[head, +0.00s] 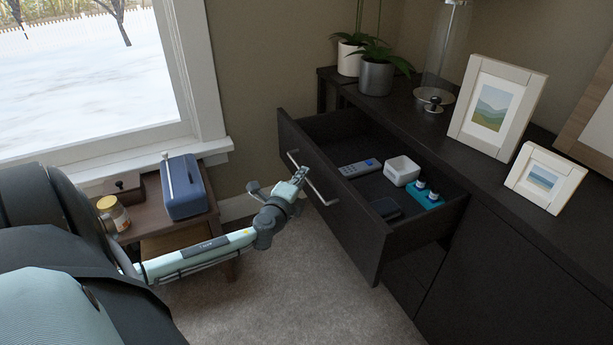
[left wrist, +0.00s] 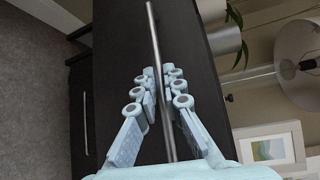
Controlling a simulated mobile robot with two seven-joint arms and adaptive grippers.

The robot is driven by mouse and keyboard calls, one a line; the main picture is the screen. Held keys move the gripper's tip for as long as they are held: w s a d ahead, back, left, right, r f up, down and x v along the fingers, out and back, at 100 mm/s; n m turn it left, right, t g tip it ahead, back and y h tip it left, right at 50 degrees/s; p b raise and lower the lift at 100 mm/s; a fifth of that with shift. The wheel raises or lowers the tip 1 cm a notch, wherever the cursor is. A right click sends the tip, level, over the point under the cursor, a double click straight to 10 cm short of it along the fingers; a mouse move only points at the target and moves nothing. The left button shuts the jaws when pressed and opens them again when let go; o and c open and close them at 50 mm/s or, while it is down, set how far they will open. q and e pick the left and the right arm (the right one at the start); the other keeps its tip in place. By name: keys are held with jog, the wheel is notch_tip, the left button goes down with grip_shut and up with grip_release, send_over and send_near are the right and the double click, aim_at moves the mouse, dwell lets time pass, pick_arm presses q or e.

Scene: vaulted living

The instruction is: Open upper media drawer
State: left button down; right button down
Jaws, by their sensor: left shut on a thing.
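The upper media drawer (head: 337,203) is dark wood and stands pulled well out of the black cabinet (head: 415,294) in the head view. Its bar handle (head: 318,186) is a thin metal rod across the drawer front. My left gripper (head: 299,176) is at the handle. In the left wrist view its fingers (left wrist: 160,88) lie on both sides of the handle rod (left wrist: 157,50), shut on it. My right gripper is not in view.
Picture frames (head: 494,108), a glass cylinder (head: 438,60) and potted plants (head: 376,75) stand on the cabinet top. A small wooden side table (head: 150,222) under the window holds a blue box (head: 186,187) and a jar (head: 113,214). Bare carpet (head: 310,285) lies before the drawer.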

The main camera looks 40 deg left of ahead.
pick_arm(q)
jog(key=shift+s, duration=0.15)
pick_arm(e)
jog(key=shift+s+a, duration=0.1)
pick_arm(q)
jog(key=c, duration=1.6)
grip_release()
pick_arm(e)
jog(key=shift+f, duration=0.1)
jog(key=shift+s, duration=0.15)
pick_arm(q)
jog(key=v, duration=1.2)
jog(key=shift+f, duration=0.1)
